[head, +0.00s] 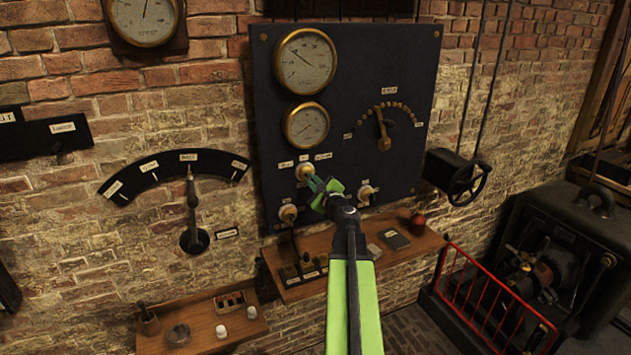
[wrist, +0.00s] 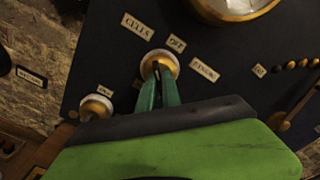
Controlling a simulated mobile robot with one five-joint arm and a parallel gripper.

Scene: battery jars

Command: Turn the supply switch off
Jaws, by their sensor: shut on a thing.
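The supply switch (head: 304,173) is a small knob with a brass and cream base on the dark panel, below the two round gauges. In the wrist view the switch (wrist: 160,64) has three labels around it: one like CELLS to its upper left, OFF above it, and a third to its right. My gripper (head: 314,182) reaches up to the switch from below. Its green fingers (wrist: 157,84) are shut on the switch's small dark lever, which they partly hide. I cannot tell clearly which label the lever points to.
Two similar knobs flank the switch lower down, left (head: 288,213) and right (head: 366,193). A dial with a brass arm (head: 383,142) is on the panel's right. A wooden shelf (head: 335,257) lies below. A red railing (head: 490,290) and machine stand at right.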

